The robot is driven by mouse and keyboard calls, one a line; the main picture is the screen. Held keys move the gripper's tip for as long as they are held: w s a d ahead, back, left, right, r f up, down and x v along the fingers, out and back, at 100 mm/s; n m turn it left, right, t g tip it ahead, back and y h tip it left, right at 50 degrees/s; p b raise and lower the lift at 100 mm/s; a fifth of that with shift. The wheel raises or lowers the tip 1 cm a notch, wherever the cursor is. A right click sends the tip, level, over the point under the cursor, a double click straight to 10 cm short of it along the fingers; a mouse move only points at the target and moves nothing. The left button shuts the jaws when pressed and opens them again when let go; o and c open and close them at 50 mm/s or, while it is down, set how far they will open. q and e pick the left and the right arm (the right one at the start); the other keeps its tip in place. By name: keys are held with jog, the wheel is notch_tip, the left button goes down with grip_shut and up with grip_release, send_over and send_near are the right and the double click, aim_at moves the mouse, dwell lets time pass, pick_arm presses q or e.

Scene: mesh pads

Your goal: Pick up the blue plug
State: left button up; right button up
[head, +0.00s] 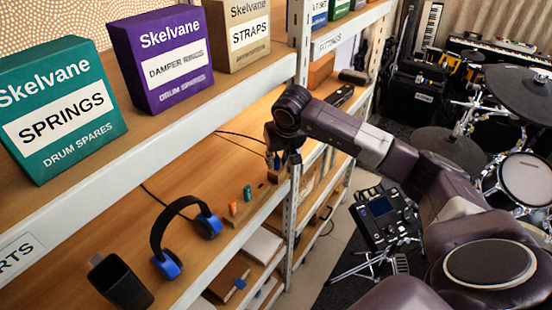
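A small blue-teal plug (247,192) stands on the middle wooden shelf, at the end of a row of small pieces near the shelf's front edge. My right gripper (275,163) hangs pointing down above the shelf, beyond and to the right of this plug, apart from it. Its fingers are dark and small here. Small blue and orange tints show at the fingers, but I cannot tell whether it holds anything. My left gripper is not in view.
An orange plug (233,209) stands beside the blue one. Blue-black headphones (161,240) and a black holder (119,281) are nearer on the shelf. A white upright post (294,190) stands right of the gripper. Boxes line the upper shelf (225,93). Drums (520,180) are at right.

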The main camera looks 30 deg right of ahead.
jog(key=shift+w+d+f, duration=0.1)
jog(key=shift+f, duration=0.25)
jog(key=shift+c, duration=0.6)
grip_shut()
jog(key=shift+r, duration=0.15)
